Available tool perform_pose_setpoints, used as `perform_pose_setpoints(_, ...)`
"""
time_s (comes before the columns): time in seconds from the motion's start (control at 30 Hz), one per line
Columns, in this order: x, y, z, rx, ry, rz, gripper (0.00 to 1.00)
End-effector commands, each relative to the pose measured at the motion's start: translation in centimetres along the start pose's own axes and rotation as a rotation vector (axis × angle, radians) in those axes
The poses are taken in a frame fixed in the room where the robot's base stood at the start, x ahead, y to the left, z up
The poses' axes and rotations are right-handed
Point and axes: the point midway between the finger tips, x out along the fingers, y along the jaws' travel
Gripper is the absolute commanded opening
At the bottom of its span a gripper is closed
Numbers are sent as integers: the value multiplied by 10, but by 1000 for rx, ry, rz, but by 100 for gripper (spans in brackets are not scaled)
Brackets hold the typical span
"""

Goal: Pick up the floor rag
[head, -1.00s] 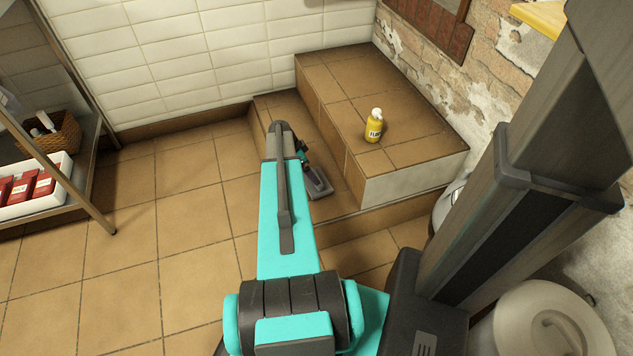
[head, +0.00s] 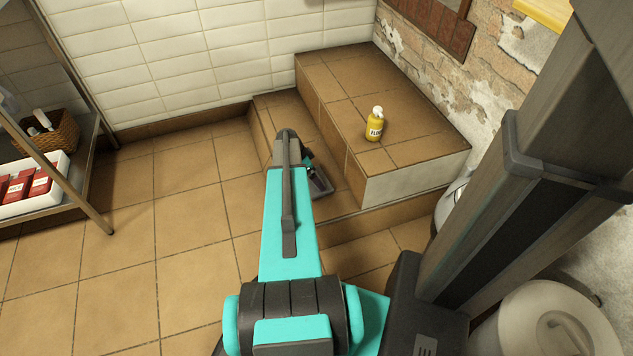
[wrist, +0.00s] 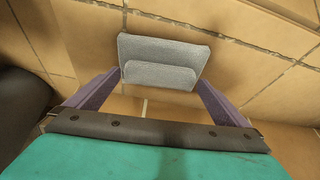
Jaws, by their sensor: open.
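The floor rag (wrist: 160,50) is a grey folded cloth, seen in the wrist view just ahead of my gripper on brown tiles. In the head view the rag (head: 325,189) lies on the low tiled step, partly covered by my gripper. My gripper (wrist: 158,78) is open, with one purple finger on either side of the rag's near part. The fingertips are close to its side edges; I cannot tell whether they touch it. In the head view my arm hides part of the gripper.
A yellow bottle (head: 375,124) stands on the higher tiled step (head: 410,153) to the right of the rag. A metal shelf (head: 78,190) with a basket (head: 58,136) and red boxes stands at the left. Floor at the left is clear.

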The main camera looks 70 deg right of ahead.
Motion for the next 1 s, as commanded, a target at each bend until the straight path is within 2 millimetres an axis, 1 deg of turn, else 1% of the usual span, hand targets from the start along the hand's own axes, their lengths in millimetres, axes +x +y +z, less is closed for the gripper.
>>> perform_pose_setpoints(0.03,6,0,0,0,0,1,100)
perform_pose_setpoints(0.13,10,0,0,0,0,0,100)
perform_pose_setpoints(0.67,9,0,0,0,0,-1,100)
perform_pose_setpoints(0.7,9,0,0,0,0,-1,98)
perform_pose_setpoints(0.83,9,0,0,0,0,-1,76)
perform_pose_setpoints(1.0,9,0,0,0,0,-1,75)
